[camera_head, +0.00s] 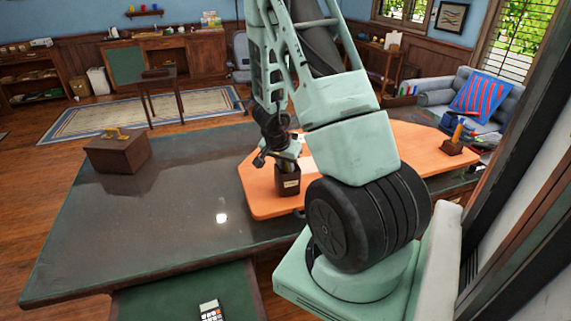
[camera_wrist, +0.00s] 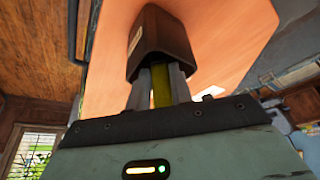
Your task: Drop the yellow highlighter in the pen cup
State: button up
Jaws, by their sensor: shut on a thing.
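The pen cup (camera_head: 288,183) is a dark square holder with a pale label, standing upright on the orange desk mat. It also shows in the wrist view (camera_wrist: 163,42). My gripper (camera_head: 287,167) points down at the cup's mouth. In the wrist view, its two grey fingers (camera_wrist: 160,72) are shut on the yellow highlighter (camera_wrist: 161,88), which lies between them. The fingertips and the highlighter's far end are hidden by the cup and appear to be inside its opening. The highlighter cannot be made out in the head view.
The orange mat (camera_head: 262,197) lies on a dark-topped desk (camera_head: 150,235). A brown box (camera_head: 117,152) stands at the desk's left. A small wooden holder (camera_head: 453,148) with an orange item stands at the mat's right end. The desk left of the cup is clear.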

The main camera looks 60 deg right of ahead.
jog(key=o, duration=1)
jog(key=p+v, duration=1.2)
jog(key=v, duration=0.5)
jog(key=shift+r, duration=0.25)
